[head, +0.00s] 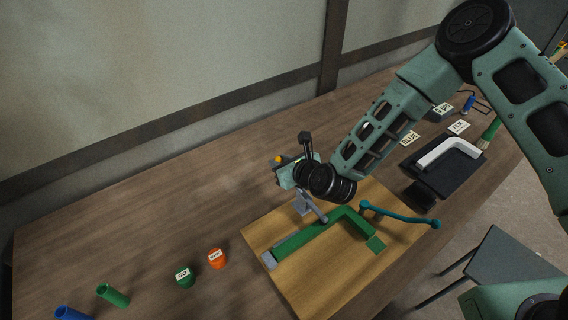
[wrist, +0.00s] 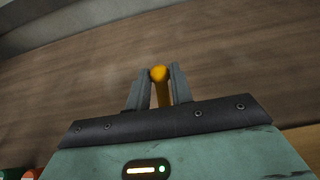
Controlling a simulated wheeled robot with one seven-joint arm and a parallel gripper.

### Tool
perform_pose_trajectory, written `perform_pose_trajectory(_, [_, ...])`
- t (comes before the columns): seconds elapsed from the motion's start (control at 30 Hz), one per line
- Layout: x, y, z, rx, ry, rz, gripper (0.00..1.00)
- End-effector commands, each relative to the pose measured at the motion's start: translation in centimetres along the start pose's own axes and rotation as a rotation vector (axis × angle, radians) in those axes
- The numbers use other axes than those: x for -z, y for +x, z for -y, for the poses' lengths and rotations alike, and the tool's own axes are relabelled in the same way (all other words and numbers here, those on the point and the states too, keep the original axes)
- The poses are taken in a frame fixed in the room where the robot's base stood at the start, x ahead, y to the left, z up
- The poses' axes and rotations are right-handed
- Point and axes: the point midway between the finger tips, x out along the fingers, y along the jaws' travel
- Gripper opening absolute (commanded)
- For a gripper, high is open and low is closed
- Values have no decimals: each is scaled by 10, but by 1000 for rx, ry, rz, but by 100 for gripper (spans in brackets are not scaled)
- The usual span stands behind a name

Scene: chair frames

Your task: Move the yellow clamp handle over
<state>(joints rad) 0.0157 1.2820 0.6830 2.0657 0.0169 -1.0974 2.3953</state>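The yellow clamp handle (head: 278,158) shows as a small knob beside my gripper (head: 284,165) in the head view. In the wrist view the handle (wrist: 160,75) stands between the two fingers of my gripper (wrist: 160,85), its round knob at their tips. The fingers are close together and appear shut on it, with little or no gap. The grey clamp body (head: 304,204) stands at the back edge of the wooden board (head: 330,275). My wrist hides part of the clamp. A black clamp part (head: 305,140) sticks up behind my gripper.
A green C-shaped frame (head: 315,235) and a teal bar (head: 400,216) lie on or over the board. Orange (head: 217,259) and green (head: 184,276) labelled cups stand left of it. A black tray (head: 436,181) with a white frame (head: 447,151) lies right. The table's left middle is clear.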

Motion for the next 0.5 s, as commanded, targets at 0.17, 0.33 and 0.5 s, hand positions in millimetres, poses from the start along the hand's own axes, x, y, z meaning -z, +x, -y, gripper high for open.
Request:
perform_pose_trajectory(0.17, [-2,-4,0,0,0,-4,10])
perform_pose_trajectory(0.33, [-9,-13,1,0,0,-5,10])
perform_pose_trajectory(0.5, [-16,-22,0,-1,0,-4,10])
